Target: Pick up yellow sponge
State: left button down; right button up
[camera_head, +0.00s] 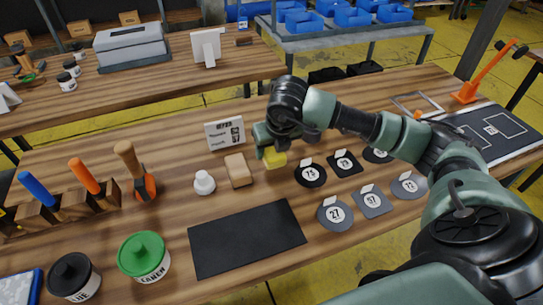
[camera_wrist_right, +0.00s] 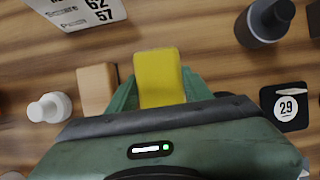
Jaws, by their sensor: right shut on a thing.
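The yellow sponge (camera_head: 275,159) is on the wooden table or just above it, right of a tan block. It also shows in the right wrist view (camera_wrist_right: 158,78), between the green fingers of my right gripper (camera_wrist_right: 155,95). My right gripper (camera_head: 268,148) reaches in from the right and is shut on the sponge. Part of the sponge is hidden by the gripper. I cannot tell whether the sponge touches the table. My left gripper is not in view.
The tan block (camera_head: 238,170) and a white bottle (camera_head: 204,183) stand close left of the sponge. A white sign (camera_head: 225,133) is behind. Round and square discs (camera_head: 311,175) lie to the right. A black mat (camera_head: 246,240) lies in front. A green-lidded can (camera_head: 144,257) is front left.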

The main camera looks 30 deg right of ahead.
aim_at(272, 148)
notch_tip(272, 148, up, 17)
